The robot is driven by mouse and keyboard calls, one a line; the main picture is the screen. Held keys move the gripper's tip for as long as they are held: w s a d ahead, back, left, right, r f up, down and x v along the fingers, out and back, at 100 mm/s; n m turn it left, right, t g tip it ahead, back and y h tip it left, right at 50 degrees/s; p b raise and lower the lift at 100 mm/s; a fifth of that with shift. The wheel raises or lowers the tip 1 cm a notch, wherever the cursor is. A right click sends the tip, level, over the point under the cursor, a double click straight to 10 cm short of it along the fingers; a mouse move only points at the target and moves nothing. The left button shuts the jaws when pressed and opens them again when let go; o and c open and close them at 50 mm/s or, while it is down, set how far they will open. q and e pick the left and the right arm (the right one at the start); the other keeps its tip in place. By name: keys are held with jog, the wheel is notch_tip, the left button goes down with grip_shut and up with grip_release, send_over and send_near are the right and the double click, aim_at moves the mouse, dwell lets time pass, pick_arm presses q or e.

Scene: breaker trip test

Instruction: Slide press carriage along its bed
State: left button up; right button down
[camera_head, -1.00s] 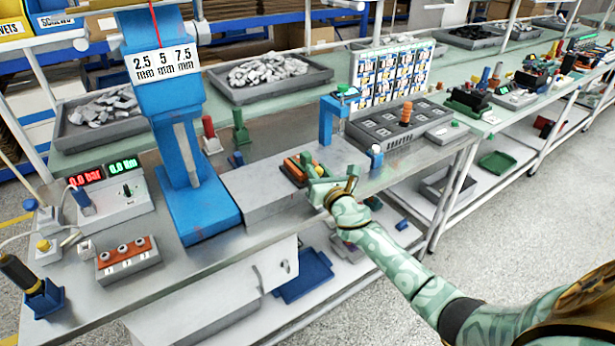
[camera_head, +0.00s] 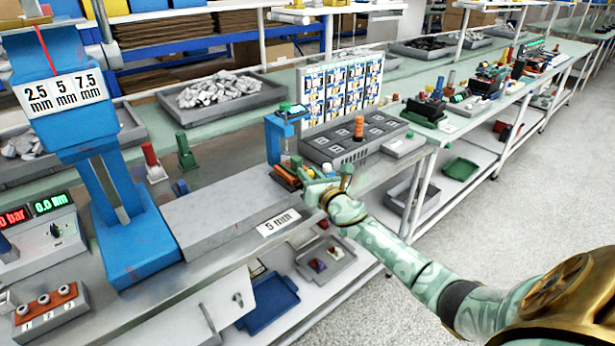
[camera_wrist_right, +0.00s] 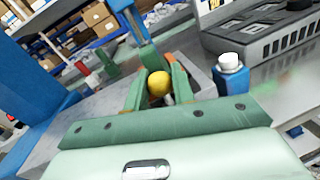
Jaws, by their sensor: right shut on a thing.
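The press carriage (camera_head: 287,176) is a low orange-and-dark block at the right end of the grey bed (camera_head: 215,215), by a small blue arch (camera_head: 282,135). My right gripper (camera_head: 318,186) is at the carriage's near right side. In the right wrist view, the green fingers (camera_wrist_right: 159,90) are shut on a yellow ball knob (camera_wrist_right: 159,83), one finger on each side. The carriage is mostly hidden there by the fingers. My left gripper is not in view.
The blue press (camera_head: 110,190) stands at the bed's left end. A blue block with a white cap (camera_wrist_right: 231,76) stands close right of the gripper. A grey slotted tray (camera_head: 350,140) is behind.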

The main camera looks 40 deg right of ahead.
jog(key=shift+d, duration=0.25)
jog(key=c, duration=1.2)
grip_release()
jog(key=shift+c, duration=0.2)
jog(key=shift+d, duration=0.15)
jog(key=shift+s+a, duration=0.15)
jog(key=shift+a, duration=0.05)
jog(key=s+a+p, duration=0.2)
jog(key=s, duration=1.3)
jog(key=shift+s+a, duration=0.2)
jog(key=shift+s, duration=0.2)
